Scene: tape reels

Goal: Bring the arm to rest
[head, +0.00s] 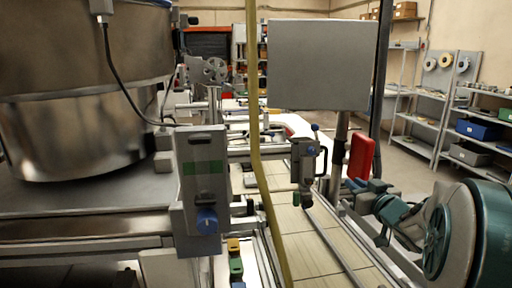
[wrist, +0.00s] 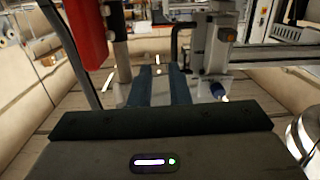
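My arm (head: 470,235), teal and pale grey, comes in at the lower right of the head view and points left toward the machine frame. Its outer end is small and cluttered there, so the fingers are hard to make out. In the wrist view my gripper (wrist: 160,72) shows two blue-grey fingers beyond its dark palm. They stand apart with a narrow gap. I see nothing held between them; a bright strip shows in the gap.
A red panel (head: 361,156) hangs close to the arm's outer end; the wrist view shows it at upper left (wrist: 86,32). A valve-like fitting (head: 305,165), a yellow hose (head: 257,130) and a grey monitor back (head: 318,65) stand left. Shelves (head: 420,118) line the right.

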